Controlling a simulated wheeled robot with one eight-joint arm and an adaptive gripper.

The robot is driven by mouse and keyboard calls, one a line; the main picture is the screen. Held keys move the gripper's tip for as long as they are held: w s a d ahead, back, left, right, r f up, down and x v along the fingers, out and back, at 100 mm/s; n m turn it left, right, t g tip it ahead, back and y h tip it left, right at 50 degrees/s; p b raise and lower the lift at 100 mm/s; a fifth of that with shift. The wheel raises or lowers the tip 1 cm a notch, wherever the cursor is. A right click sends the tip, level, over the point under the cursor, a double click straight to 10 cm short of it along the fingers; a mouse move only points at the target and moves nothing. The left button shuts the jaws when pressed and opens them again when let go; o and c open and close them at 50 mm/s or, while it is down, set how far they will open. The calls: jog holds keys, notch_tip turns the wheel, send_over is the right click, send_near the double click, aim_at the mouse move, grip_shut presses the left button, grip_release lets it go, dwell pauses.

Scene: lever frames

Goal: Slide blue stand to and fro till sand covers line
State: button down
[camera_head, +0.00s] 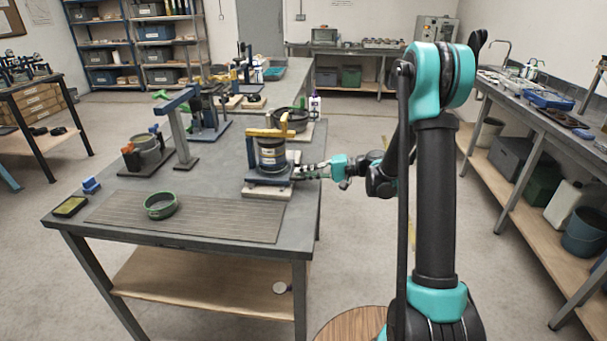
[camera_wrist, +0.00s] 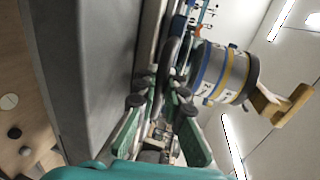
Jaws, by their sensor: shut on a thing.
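The blue stand (camera_head: 268,177) sits on a pale base block on the grey table. It carries a dark round jar (camera_head: 270,155) with a pale band and a yellow upright and bar on top. In the wrist view the jar (camera_wrist: 226,74) shows blue and yellow bands and lies sideways in the picture. My gripper (camera_head: 301,172) reaches in from the right at the stand's right side, its fingers shut on the stand's near edge part. In the wrist view my green fingers (camera_wrist: 163,98) close below the jar. Their exact contact is partly hidden. Sand level and line are too small to tell.
A green ring (camera_head: 160,206) lies on a ribbed mat (camera_head: 200,219) at the table's front. A dark bowl (camera_head: 291,119) is behind the jar.

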jog(key=w, duration=0.8)
jog(key=shift+w+d, duration=0.2)
jog(key=shift+w, duration=0.05)
jog(key=c, duration=1.8)
grip_release()
jog(key=shift+w, duration=0.1)
jog(key=shift+o, duration=1.1)
jog(key=v, duration=1.2)
jog(key=shift+d, duration=0.1)
